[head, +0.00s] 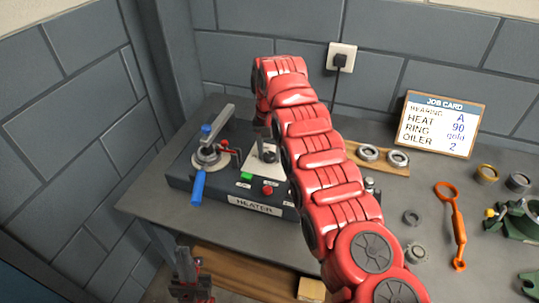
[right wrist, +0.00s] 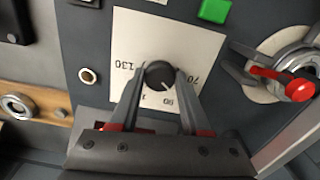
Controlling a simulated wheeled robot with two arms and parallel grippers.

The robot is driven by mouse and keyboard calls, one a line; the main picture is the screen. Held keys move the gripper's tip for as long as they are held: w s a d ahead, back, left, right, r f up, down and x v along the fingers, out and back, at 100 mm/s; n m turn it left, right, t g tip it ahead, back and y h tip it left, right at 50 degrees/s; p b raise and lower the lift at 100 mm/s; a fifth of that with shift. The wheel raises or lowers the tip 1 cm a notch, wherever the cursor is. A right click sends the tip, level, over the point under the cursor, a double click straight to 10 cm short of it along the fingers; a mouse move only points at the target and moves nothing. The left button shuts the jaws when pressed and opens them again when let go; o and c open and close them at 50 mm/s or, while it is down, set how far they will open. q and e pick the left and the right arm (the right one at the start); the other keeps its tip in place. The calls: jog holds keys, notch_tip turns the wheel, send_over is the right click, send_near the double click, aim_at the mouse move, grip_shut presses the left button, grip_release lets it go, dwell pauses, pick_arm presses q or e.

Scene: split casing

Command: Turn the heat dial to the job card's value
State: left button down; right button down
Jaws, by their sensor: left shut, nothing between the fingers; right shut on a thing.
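The heat dial (right wrist: 160,75) is a dark round knob on a white scale plate (right wrist: 125,35) in the right wrist view. Its scale shows upside down, with 130, 70 and 90 readable; another number is partly hidden by a finger. The knob's white mark points down and slightly right, roughly toward 90. My right gripper (right wrist: 159,84) is shut on the dial, one finger on each side. In the head view my right arm largely hides the plate on the heater (head: 180,181). The job card (head: 441,125) reads HEAT 90. My left gripper (head: 190,287) is shut and empty, low at the left.
Metal rings (head: 368,153) lie on a wooden strip. An orange tool (head: 458,226) lies at the right.

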aim_at(270, 155)
jog(key=shift+m, duration=1.2)
jog(key=shift+w+r+m, duration=0.1)
jog(key=shift+m, duration=0.9)
jog(key=shift+c, duration=1.8)
grip_release()
notch_tip(270, 155, up, 17)
jog(key=p, duration=1.6)
jog(key=shift+r, duration=0.2)
jog(key=shift+f, duration=0.1)
